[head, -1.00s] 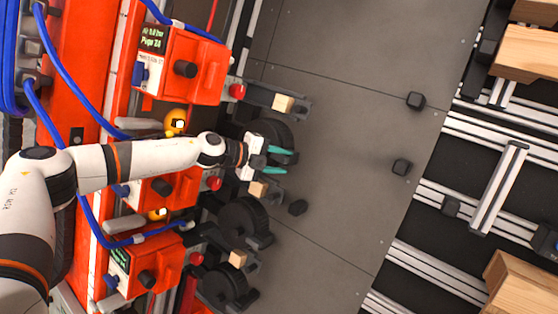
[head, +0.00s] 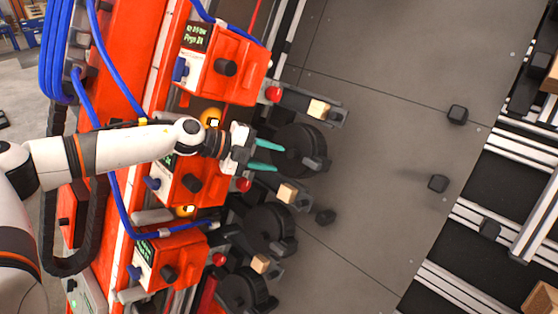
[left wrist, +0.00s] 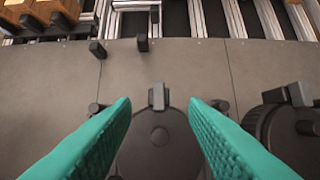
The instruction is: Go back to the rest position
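My left arm comes in from the left in the head view. Its gripper (head: 268,156) has two teal fingers, spread apart with nothing between them. My right gripper is in neither view.
Orange machine units (head: 222,65) with blue hoses and red buttons line the left. Small wooden blocks (head: 318,109) sit on dark arms beside them. Grey floor plate (head: 385,100) is mostly clear, with small black blocks (head: 457,114). Metal rails (head: 500,215) run at the right.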

